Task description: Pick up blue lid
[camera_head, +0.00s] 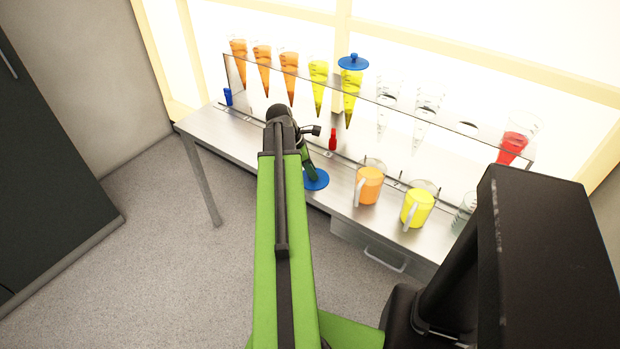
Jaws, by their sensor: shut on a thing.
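A blue lid (317,180) is at the front edge of the metal table, left of the orange jug. My gripper (312,174) reaches down from my green arm and is shut on this lid. The arm hides part of the grip, and I cannot tell whether the lid still touches the table. A second blue lid (353,62) sits on top of a cone of yellow juice in the rack.
The clear rack (450,142) holds cones of orange, yellow and red juice and several empty ones. An orange jug (369,184) and a yellow jug (417,207) stand to the right. A small red object (333,139) and a blue object (228,96) are behind and left.

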